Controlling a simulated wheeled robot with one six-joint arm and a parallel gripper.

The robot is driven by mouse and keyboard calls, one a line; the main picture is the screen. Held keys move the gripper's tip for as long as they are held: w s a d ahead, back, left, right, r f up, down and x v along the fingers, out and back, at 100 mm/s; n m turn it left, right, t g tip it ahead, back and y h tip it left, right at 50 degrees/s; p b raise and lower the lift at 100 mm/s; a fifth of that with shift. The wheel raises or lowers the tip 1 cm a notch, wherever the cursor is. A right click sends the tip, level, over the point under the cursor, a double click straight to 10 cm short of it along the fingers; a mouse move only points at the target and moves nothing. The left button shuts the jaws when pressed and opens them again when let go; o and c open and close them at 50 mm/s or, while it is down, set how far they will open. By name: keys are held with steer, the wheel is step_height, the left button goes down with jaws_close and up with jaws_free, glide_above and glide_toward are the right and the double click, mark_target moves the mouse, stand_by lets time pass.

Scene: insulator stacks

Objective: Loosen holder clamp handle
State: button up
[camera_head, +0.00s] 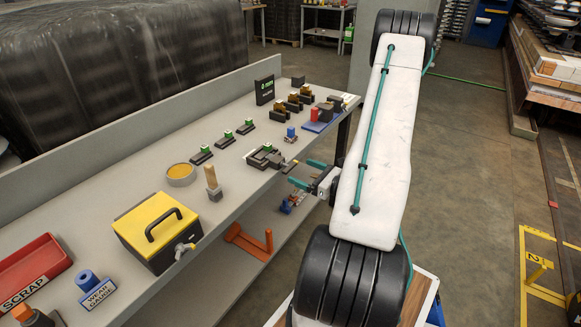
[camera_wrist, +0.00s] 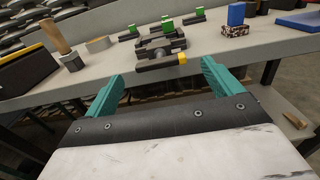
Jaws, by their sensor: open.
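The holder clamp (camera_head: 265,157) is a dark fixture near the front edge of the grey bench. Its handle sticks out toward the edge and ends in a yellow tip (camera_head: 291,164). In the wrist view the clamp (camera_wrist: 158,44) is ahead, with the handle (camera_wrist: 155,64) lying crosswise and its yellow tip (camera_wrist: 182,57) at the right end. My gripper (camera_head: 299,171) has two teal fingers spread apart, just off the bench edge by the handle. In the wrist view my gripper (camera_wrist: 160,72) is empty, and the handle appears beyond and between the fingertips, apart from them.
Several small dark blocks with green tops (camera_head: 224,140) sit left of the clamp. A blue-topped block (camera_head: 291,133) and a blue tray (camera_head: 318,125) with a red item are beyond it. A wooden-handled tool (camera_head: 212,181) and a yellow-lidded box (camera_head: 152,230) stand nearer. A lower shelf lies beneath.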

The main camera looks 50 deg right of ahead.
mark_target(293, 167)
steer(key=w, duration=0.5)
steer(key=shift+w+a, duration=0.25)
steer(key=shift+w, duration=0.15)
steer(key=c, duration=1)
